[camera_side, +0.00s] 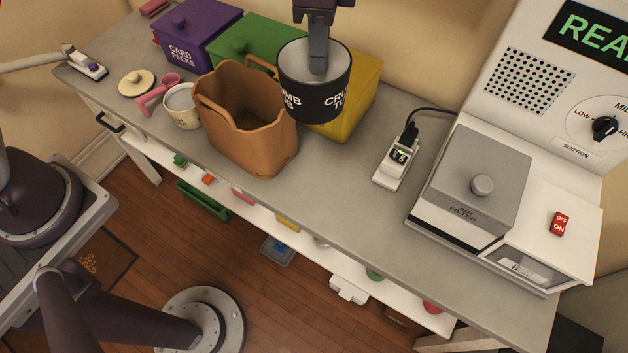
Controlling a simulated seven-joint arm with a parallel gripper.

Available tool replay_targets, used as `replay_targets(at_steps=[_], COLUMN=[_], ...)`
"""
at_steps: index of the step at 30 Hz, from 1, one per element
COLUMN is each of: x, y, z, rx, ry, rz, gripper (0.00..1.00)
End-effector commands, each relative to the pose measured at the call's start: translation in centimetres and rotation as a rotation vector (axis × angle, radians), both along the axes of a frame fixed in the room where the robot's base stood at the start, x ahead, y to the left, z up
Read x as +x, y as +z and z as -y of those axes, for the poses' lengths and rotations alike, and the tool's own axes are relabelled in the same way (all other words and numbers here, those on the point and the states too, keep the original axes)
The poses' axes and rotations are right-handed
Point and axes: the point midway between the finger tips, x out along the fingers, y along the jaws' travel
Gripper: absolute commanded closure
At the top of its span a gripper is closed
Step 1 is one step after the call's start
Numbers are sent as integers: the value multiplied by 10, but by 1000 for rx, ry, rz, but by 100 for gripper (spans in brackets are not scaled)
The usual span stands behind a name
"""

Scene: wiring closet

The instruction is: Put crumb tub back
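The crumb tub (315,98) is a round black tub with white lettering, partly readable, and a grey inside. It is upright, above the bench, in front of the yellow box and beside the right rim of the brown bin. My gripper (319,70) comes down from above and reaches into the mouth of the tub. It appears shut on the tub and holds it up; the exact contact of the fingertips is hard to make out.
The brown bin (245,135) stands open on the grey bench (350,210). Purple (193,40), green (262,42) and yellow (362,92) boxes line the back. A power strip (396,165) and a white machine with a grey filter cover (470,175) stand to the right. The bench front is clear.

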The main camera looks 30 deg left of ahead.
Motion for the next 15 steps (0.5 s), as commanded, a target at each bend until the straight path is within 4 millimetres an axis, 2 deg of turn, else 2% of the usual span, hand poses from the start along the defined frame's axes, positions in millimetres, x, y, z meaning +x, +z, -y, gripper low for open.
replay_targets(at_steps=[8, 15], x=[-2, -2], y=[-62, -135], z=[0, 0], rx=[3, 3], ry=[0, 0], rz=[-7, -6], gripper=[100, 100])
